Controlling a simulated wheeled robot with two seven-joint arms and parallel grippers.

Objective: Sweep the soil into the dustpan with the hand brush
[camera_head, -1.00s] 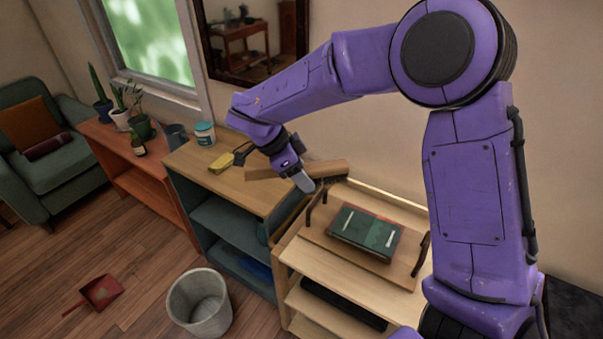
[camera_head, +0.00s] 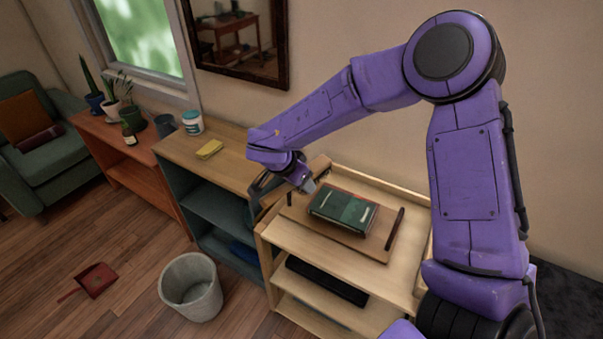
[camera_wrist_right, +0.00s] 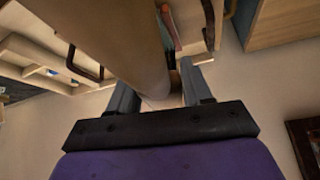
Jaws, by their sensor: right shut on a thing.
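The hand brush, a pale wooden piece (camera_head: 320,167), is held by my right gripper (camera_head: 290,188) above the left side of the wooden cart. It is partly hidden behind my wrist. In the right wrist view the brush (camera_wrist_right: 120,40) runs large between the two fingers of the right gripper (camera_wrist_right: 160,80), which are shut on it. Its bristles cannot be made out now. The red dustpan (camera_head: 97,280) lies on the wood floor at the lower left, its handle pointing left. No soil can be made out. My left gripper is not in view.
A grey bin (camera_head: 191,288) stands on the floor before the cart (camera_head: 285,238). The cart bears a tray with a green book (camera_head: 342,208). A shelf (camera_head: 215,165) with a yellow cloth and a jar, plants and a green armchair stand left. Floor around the dustpan is clear.

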